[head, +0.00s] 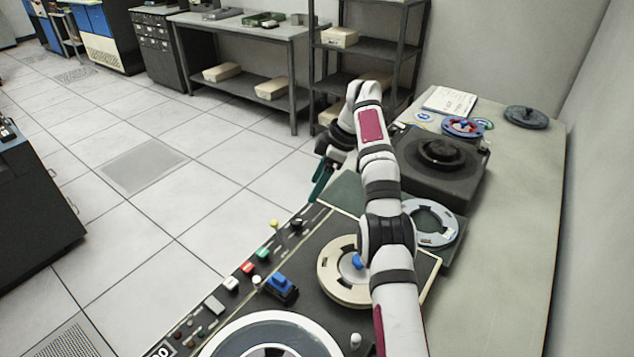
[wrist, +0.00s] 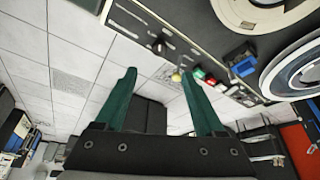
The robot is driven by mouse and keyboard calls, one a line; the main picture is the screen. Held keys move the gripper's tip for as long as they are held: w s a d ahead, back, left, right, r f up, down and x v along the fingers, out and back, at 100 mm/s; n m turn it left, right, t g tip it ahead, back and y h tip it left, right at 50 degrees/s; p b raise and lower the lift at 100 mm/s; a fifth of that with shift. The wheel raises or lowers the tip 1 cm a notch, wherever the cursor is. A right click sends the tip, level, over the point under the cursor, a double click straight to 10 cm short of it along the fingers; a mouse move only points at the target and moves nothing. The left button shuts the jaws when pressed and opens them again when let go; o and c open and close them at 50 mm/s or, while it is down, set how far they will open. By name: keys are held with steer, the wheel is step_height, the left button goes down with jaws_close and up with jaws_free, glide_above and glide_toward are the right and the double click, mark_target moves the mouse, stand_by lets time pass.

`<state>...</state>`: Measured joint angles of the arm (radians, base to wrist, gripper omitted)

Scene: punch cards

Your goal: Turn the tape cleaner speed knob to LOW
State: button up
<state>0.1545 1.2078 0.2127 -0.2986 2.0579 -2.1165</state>
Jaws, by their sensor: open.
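The tape cleaner (head: 330,225) is a dark flat-topped machine with a control strip along its left edge. A small black knob (head: 297,222) sits at the far end of that strip, beside a yellow button (head: 274,223); I take it for the speed knob. Its setting and labels are too small to read. In the wrist view the knob (wrist: 158,47) shows beyond the fingertips, between their lines. My gripper (head: 320,180) has green fingers, spread apart and empty. It hangs above and beyond the knob, not touching it. The wrist view shows both fingers (wrist: 158,72).
A cream reel (head: 345,272) and a larger reel (head: 270,335) lie on the deck. A grey-blue reel (head: 432,222) lies behind my arm. Open floor (head: 190,200) lies left.

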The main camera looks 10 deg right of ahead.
mark_target(297, 220)
steer(key=s+a+r+m+t+h, duration=0.25)
steer(key=s+m, duration=0.25)
steer(key=m, duration=0.4)
steer(key=x, duration=1)
steer(key=w+x, duration=0.1)
steer(key=x, duration=0.3)
steer(key=shift+w+d+f, duration=0.1)
steer(key=shift+f, duration=0.15)
steer(key=shift+y, duration=0.25)
jaws_close()
